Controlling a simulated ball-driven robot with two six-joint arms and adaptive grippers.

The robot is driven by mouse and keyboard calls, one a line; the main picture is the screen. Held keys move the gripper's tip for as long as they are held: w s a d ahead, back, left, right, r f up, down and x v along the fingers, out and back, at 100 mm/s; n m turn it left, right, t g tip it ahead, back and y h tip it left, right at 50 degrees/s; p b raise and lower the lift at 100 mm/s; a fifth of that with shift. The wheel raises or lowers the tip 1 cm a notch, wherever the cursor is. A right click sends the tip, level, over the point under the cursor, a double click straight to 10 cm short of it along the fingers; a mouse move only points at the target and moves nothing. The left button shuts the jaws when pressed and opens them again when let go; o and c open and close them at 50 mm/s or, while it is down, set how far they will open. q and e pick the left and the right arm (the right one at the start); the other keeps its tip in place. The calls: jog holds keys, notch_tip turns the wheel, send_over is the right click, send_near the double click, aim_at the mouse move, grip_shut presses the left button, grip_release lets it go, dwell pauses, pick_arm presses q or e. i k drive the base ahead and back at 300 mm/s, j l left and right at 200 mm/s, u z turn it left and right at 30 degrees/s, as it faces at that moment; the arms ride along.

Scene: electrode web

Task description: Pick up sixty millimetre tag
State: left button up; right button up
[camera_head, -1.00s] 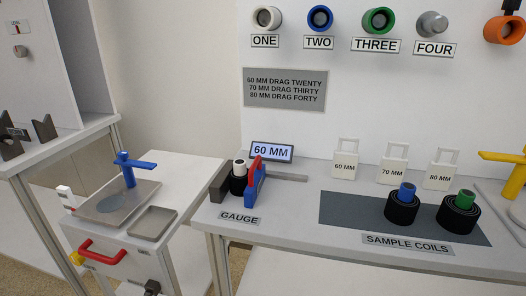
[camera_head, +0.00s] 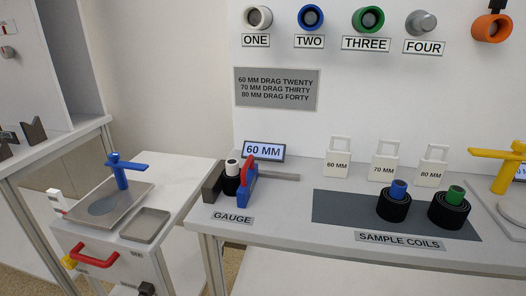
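The sixty millimetre tag (camera_head: 337,164) is a white tag with an open loop handle on top and "60 MM" printed on it. It stands upright at the back of the bench, leftmost in a row of three tags. The 70 MM tag (camera_head: 383,168) and the 80 MM tag (camera_head: 431,173) stand to its right. Neither of my grippers shows in the view.
The gauge (camera_head: 247,186) holds a black coil with a white core, left of the tags; its display (camera_head: 263,150) reads 60 MM. Two sample coils (camera_head: 394,207) (camera_head: 449,211) sit on a dark mat (camera_head: 340,207) before the tags. A yellow-handled device (camera_head: 497,155) stands at right.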

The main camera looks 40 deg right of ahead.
aim_at(337, 162)
jog(key=z, duration=1.65)
jog(key=k, duration=0.1)
